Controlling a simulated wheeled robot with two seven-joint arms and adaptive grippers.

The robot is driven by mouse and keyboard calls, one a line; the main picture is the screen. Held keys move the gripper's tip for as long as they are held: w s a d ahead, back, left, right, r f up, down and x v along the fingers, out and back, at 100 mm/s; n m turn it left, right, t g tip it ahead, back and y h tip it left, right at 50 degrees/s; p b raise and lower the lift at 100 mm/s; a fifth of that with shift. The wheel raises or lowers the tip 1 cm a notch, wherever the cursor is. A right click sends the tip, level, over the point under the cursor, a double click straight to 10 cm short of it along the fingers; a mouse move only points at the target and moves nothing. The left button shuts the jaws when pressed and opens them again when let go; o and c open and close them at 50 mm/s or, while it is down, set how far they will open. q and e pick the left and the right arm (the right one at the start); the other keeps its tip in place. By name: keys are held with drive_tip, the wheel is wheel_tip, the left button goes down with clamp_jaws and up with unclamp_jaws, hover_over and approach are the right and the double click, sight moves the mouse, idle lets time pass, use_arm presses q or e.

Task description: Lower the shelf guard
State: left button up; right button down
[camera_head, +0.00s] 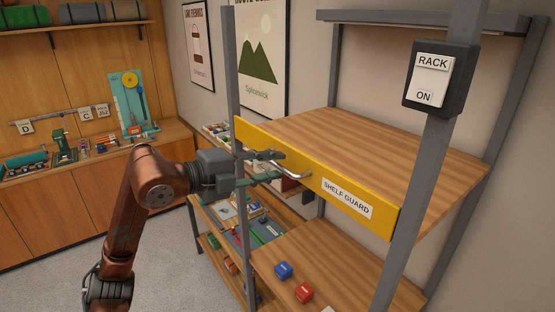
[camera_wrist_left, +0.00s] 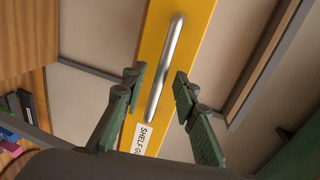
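The shelf guard (camera_head: 375,207) is a yellow bar with a white "SHELF GUARD" label. It spans the front of the rack at the level of the upper wooden shelf (camera_head: 390,142). A silver handle (camera_head: 292,170) is fixed to its face, left of the label. My left gripper (camera_head: 279,166) is at the handle's left part. In the left wrist view the handle (camera_wrist_left: 165,65) runs between the two spread green fingers of the gripper (camera_wrist_left: 158,92), with gaps on both sides. My right gripper is in neither view.
Grey posts (camera_head: 232,65) frame the rack. A "RACK ON" switch box (camera_head: 437,78) is on the right front post. A blue block (camera_head: 284,270) and a red block (camera_head: 304,292) lie on the lower shelf. A wooden counter with tools (camera_head: 62,150) stands at the left.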

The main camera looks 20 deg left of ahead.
use_arm(q)
drive_tip(key=shift+p+x, duration=0.3)
drive_tip(key=shift+x, duration=0.75)
drive_tip(key=shift+s, duration=0.1)
clamp_jaws()
